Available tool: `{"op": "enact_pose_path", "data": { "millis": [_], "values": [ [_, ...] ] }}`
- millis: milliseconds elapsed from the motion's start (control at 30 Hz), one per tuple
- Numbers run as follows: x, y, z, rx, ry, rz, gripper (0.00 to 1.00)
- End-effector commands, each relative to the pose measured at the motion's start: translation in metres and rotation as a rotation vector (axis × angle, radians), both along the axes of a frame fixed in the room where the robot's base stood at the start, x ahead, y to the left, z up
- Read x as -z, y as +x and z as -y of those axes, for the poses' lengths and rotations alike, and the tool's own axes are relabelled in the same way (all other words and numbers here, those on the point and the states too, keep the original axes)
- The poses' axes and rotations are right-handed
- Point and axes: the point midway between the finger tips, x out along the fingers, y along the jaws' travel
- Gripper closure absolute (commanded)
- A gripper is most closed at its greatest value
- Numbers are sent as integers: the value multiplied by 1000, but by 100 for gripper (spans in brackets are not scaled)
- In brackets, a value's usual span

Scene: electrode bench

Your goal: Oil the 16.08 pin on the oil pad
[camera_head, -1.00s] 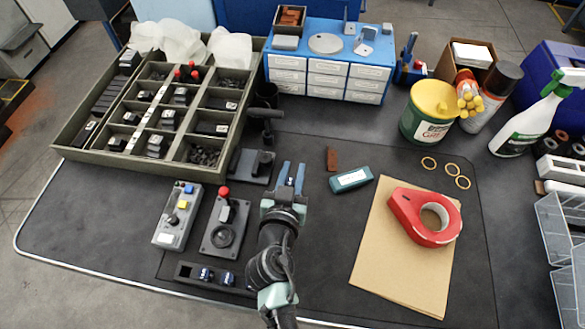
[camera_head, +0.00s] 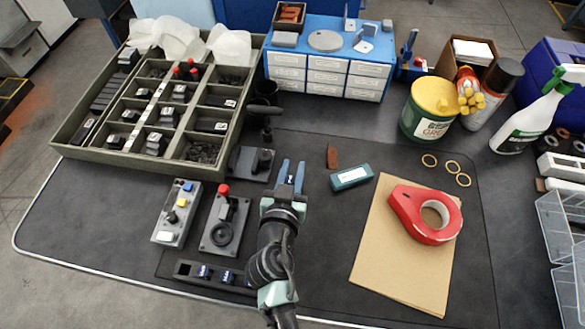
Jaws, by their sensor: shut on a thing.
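My gripper (camera_head: 291,173) is over the middle of the dark bench mat, its two blue fingers pointing away from me. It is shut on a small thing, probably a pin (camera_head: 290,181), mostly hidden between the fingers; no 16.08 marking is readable. A black slotted holder (camera_head: 183,270) at the front carries small blue-and-white pins (camera_head: 204,272); its right end is partly behind my arm. I cannot tell for sure which thing is the oil pad. A dark plate (camera_head: 207,241) with a round dark disc and a red knob lies left of my gripper.
A teal labelled block (camera_head: 351,177) and a brown piece (camera_head: 332,156) lie right of my gripper. A black stand (camera_head: 251,164) is close on its left. Further right are a red tape dispenser (camera_head: 404,215) and brown paper (camera_head: 372,272). A compartment tray (camera_head: 66,141) fills the back left.

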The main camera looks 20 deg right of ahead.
Motion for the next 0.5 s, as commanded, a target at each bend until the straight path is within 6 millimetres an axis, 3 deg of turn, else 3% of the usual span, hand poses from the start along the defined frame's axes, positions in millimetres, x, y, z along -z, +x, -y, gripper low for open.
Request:
{"op": "enact_pose_path", "data": {
  "millis": [500],
  "values": [
    [6,0,0,0,-1,1,100]
  ]
}}
